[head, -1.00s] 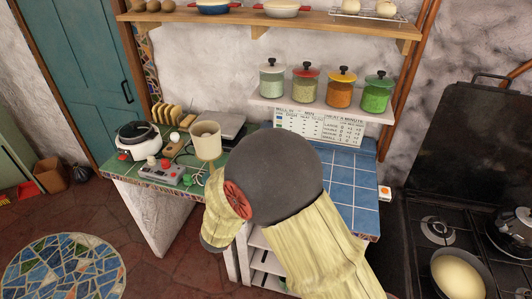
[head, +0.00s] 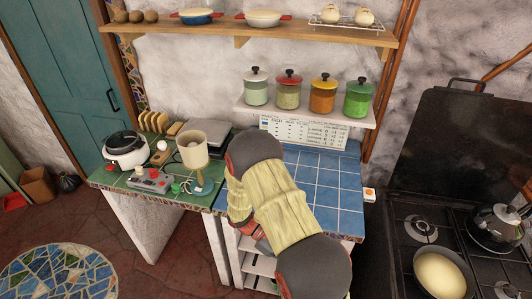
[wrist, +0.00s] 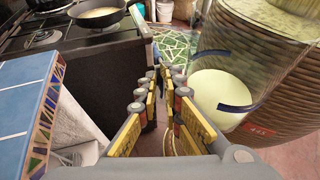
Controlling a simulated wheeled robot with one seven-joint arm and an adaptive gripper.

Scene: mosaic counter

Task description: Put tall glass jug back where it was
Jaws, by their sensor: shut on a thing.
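In the wrist view my gripper (wrist: 162,92) has its fingers close together, with a narrow gap between them. A clear glass vessel that looks like the tall glass jug (wrist: 208,42) is right against the right finger. A pale yellow round shape shows in or through its glass. The exact place of the grip is hard to see. In the head view my arm hides the gripper and the jug. The blue-tiled counter (head: 325,180) is beside the arm; its edge is at the left of the wrist view (wrist: 18,105).
The green counter (head: 115,178) holds a cream-shaded lamp (head: 193,150), a white cooker (head: 126,150) and a grey control box (head: 150,181). Jars stand on the lower shelf (head: 305,113). The stove (head: 405,215) with a pan (head: 440,275) is right. Much of the blue tile is bare.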

